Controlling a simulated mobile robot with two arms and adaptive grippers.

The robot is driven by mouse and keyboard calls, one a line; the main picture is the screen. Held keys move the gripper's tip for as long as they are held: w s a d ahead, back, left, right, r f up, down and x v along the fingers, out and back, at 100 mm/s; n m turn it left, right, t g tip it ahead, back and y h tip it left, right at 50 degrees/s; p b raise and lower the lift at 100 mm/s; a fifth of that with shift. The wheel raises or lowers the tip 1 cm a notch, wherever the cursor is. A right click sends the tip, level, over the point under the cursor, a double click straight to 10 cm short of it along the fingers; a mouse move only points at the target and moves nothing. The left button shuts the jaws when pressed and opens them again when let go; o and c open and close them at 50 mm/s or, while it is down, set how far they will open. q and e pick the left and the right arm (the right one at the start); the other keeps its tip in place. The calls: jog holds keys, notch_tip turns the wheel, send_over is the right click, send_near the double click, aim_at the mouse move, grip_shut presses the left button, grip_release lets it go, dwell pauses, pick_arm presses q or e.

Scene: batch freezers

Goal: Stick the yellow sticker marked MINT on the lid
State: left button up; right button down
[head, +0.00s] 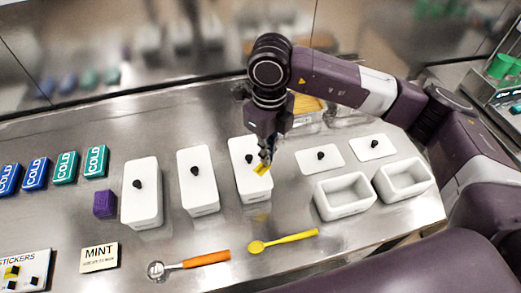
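My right gripper (266,157) reaches down over the third white tub from the left. Its fingertips are at a small yellow sticker (262,169) close above or on that tub's white lid (243,153); I cannot tell if it touches. The fingers look closed on the sticker, and its lettering is too small to read. The lid has a black knob and is partly hidden by the gripper. A white sticker board (22,281) at the lower left bears a yellow piece and several black ones. A card reading MINT (99,258) stands beside it. My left gripper is not in view.
Two more lidded tubs (141,200) stand to the left, near a purple block (104,204) and several COLD packs (65,168). Two open tubs (343,213) and two loose lids (320,165) are right. An orange-handled scoop (205,259) and yellow spoon (290,239) lie in front.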

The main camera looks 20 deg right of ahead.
aim_at(261, 164)
jog(key=m, duration=0.3)
jog(key=a+m, duration=0.1)
jog(key=shift+w+f+m+p, duration=0.15)
jog(key=shift+w+m+p, duration=0.15)
jog(key=shift+w+m, duration=0.1)
jog(key=shift+w+a+f+m+b, duration=0.15)
jog(key=shift+f+m+b, duration=0.4)
jog(key=shift+f, duration=0.65)
jog(key=shift+s+a+f+m+b, duration=0.1)
jog(key=shift+f+m+b, duration=0.4)
jog(key=shift+f, duration=0.7)
jog(key=shift+w+f+b, duration=0.1)
jog(key=shift+f+b, duration=0.8)
jog(key=shift+f, duration=0.1)
jog(key=shift+f+b, duration=0.35)
jog(key=shift+b, duration=0.05)
jog(key=c, duration=2.1)
grip_release()
jog(key=shift+o, duration=0.7)
